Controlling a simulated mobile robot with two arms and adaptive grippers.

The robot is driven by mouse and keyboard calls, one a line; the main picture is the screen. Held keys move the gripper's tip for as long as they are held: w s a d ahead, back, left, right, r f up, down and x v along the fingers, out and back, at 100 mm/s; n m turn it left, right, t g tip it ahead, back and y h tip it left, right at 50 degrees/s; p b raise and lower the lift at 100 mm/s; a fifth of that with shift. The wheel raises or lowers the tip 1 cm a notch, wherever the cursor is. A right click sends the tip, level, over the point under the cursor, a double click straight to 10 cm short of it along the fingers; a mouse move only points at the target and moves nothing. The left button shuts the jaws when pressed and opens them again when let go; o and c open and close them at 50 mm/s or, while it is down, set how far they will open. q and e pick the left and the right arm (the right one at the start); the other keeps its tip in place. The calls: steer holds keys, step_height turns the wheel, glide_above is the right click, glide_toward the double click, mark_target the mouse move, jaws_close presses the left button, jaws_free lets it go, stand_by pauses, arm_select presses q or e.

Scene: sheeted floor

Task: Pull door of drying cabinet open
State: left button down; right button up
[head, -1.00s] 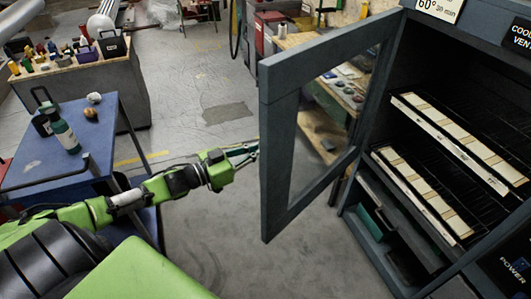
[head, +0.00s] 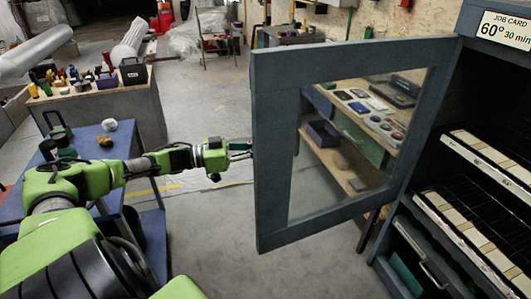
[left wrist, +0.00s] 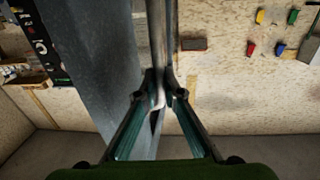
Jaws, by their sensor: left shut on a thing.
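The drying cabinet's door (head: 272,150), a dark grey frame with a clear window, stands open, swung well out to the left of the cabinet (head: 455,120). My left gripper (head: 243,150) is at the door's free left edge, and its fingertips are partly hidden behind the frame. In the left wrist view, my left gripper (left wrist: 158,95) is shut on a vertical metal door handle (left wrist: 156,40) beside the grey door (left wrist: 112,60). My right gripper is in neither view.
Inside the cabinet are racks with pale strips (head: 490,160). A blue cart (head: 88,150) stands close to my left arm, with a bench (head: 100,105) of bottles behind it. A workbench (head: 350,165) shows through the window. The floor (head: 210,235) left of the door is clear.

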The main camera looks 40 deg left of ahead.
arm_select(q)
steer(key=shift+d, duration=0.1)
steer(key=c, duration=2.2)
jaws_free()
steer(key=shift+o, duration=0.2)
steer(key=shift+w+d, duration=0.1)
steer(key=shift+w, duration=0.1)
steer(key=v, duration=1.2)
